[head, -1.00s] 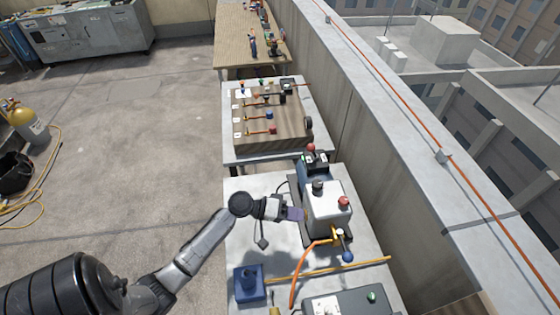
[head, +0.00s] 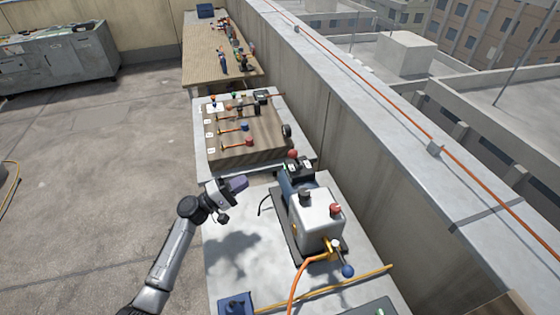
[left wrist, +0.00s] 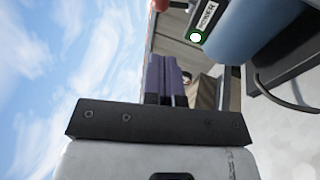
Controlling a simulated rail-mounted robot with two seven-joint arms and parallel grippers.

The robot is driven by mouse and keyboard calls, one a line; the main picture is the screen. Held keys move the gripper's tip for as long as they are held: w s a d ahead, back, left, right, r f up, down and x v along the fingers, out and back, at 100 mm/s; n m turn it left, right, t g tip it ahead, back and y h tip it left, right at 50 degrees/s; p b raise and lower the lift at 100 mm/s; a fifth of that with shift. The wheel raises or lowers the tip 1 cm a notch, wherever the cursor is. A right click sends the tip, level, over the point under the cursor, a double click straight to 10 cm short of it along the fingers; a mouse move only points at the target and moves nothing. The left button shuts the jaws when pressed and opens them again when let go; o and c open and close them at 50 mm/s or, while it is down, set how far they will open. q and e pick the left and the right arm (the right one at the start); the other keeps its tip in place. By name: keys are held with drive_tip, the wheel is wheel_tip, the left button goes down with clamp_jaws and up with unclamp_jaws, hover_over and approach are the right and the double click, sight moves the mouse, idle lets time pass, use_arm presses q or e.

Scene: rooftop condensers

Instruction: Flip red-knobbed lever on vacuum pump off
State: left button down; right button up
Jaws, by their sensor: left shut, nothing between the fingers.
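The vacuum pump (head: 318,222) stands on the near bench, with a white body and a blue motor section behind it. At its far end a red knob (head: 293,154) sits by a dark switch box (head: 299,168). In the left wrist view, part of this red knob (left wrist: 160,5) shows at the top edge beside a "POWER" label (left wrist: 206,16). The blue motor (left wrist: 262,32) is at the upper right. My left gripper (head: 238,184) is shut and empty, left of the pump's far end and apart from it. Its purple fingers (left wrist: 162,76) are together. My right gripper is out of view.
Another red knob (head: 335,209) and a dark cap are on the pump's top. A blue-knobbed handle (head: 348,271) and orange hose (head: 297,275) are at its near end. A wooden valve board (head: 250,150) stands beyond. The parapet (head: 370,170) runs along the right.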

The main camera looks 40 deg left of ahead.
use_arm(q)
drive_tip(key=p, duration=0.2)
approach(296, 157)
drive_tip(key=w+r, duration=0.1)
drive_tip(key=w, duration=0.3)
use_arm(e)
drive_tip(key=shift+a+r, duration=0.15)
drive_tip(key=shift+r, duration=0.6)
use_arm(q)
drive_tip(key=shift+x, duration=1)
drive_tip(key=shift+a+r, duration=0.1)
drive_tip(key=shift+r, duration=0.1)
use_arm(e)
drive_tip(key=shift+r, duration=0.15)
